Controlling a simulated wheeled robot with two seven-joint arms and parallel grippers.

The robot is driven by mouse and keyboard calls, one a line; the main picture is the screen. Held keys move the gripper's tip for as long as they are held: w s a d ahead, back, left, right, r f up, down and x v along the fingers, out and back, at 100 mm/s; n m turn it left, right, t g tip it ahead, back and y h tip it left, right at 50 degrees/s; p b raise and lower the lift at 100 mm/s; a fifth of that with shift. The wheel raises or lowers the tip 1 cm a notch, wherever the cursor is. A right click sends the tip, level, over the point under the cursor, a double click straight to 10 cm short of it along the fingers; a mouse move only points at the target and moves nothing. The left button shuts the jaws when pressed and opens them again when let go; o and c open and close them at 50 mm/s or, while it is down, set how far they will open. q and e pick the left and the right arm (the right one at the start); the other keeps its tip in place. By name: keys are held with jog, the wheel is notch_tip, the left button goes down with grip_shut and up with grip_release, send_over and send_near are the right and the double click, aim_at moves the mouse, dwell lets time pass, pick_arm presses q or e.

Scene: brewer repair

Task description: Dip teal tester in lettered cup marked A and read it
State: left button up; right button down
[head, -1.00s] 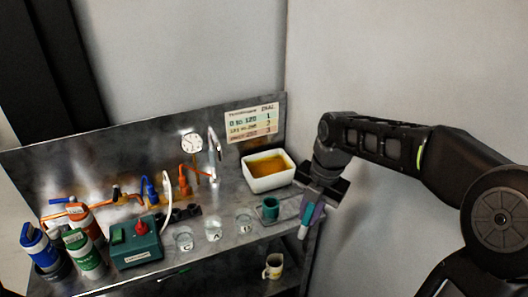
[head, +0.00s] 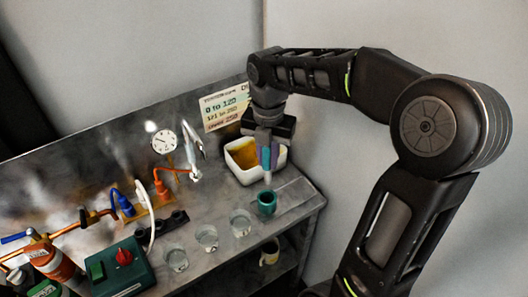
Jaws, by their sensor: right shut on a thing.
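My right gripper (head: 267,142) points down in front of the white tray at the back right. It is shut on the teal tester (head: 274,156), whose pale tip (head: 268,178) hangs just above the teal mug (head: 265,203); I cannot tell whether they touch. Three clear glass cups stand in a slanting row left of the mug: a left cup (head: 175,259), a middle cup (head: 206,239) and a right cup (head: 240,223). Their letters are too small to read surely now; the middle one looked like A earlier. My left gripper is not in view.
A white tray of amber liquid (head: 240,172) stands behind the mug. A green box with a red knob (head: 122,272), pipes and a dial gauge (head: 164,142) are at left. A chart (head: 226,106) is on the back panel. A patterned mug (head: 270,252) sits on the lower shelf.

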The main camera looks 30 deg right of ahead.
aim_at(268, 182)
jog(key=shift+w+f, duration=0.1)
jog(key=shift+f, duration=0.1)
notch_tip(268, 182, down, 5)
jog(key=b, duration=0.4)
jog(key=shift+f+b, duration=1.7)
jog(key=shift+f, duration=0.5)
jog(key=shift+f, duration=0.45)
jog(key=c, duration=1.3)
grip_release()
jog(key=shift+o, duration=0.8)
